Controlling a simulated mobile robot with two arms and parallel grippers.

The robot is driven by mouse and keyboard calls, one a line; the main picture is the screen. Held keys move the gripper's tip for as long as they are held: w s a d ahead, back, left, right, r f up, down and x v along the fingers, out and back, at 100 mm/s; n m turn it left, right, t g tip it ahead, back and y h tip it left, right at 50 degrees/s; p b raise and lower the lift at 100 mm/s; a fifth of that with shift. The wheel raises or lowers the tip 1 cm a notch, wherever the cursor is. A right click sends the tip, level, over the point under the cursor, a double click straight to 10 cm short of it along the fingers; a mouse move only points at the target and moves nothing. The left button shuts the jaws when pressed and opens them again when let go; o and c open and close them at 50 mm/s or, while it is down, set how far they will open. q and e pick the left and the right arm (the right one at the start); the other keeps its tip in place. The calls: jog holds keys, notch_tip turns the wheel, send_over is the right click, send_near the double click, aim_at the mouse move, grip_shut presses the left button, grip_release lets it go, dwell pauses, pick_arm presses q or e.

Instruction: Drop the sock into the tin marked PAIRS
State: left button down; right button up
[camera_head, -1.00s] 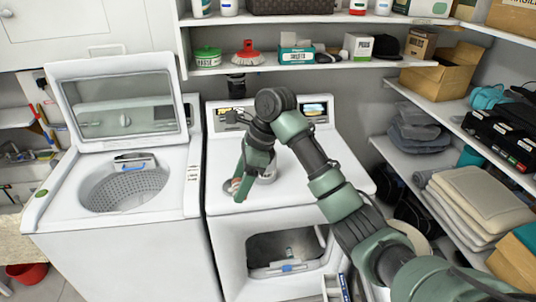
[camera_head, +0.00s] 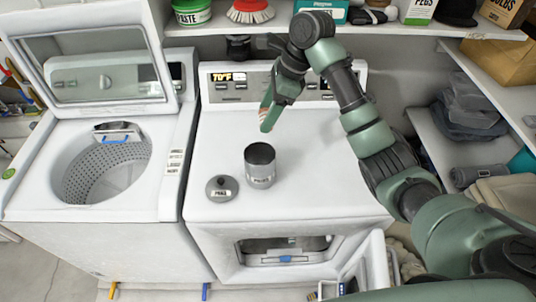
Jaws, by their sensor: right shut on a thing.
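An open grey metal tin (camera_head: 260,168) stands upright on the white dryer top. A small label shows low on its front, too small to read surely. Its round grey lid (camera_head: 222,188) lies flat on the dryer just left of it, with a tag on it. My right gripper (camera_head: 268,116) is behind the tin and apart from it, fingers pointing down. It is shut on a small reddish and pale thing, apparently the sock (camera_head: 275,112), mostly hidden by the green finger. My left gripper is not in view.
The washer (camera_head: 175,170) at left has its lid up and its drum open. The dryer top (camera_head: 325,180) is clear right of the tin. The dryer's front door (camera_head: 375,262) hangs open. A shelf (camera_head: 370,28) with boxes and brushes runs above the back.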

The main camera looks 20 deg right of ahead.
jog(key=shift+s+a+f, duration=0.2)
jog(key=shift+s+f, duration=0.1)
jog(key=shift+f, duration=0.05)
notch_tip(320, 180, down, 5)
jog(key=shift+w+f+b, duration=0.1)
jog(key=shift+b, duration=1)
jog(key=o, duration=1.4)
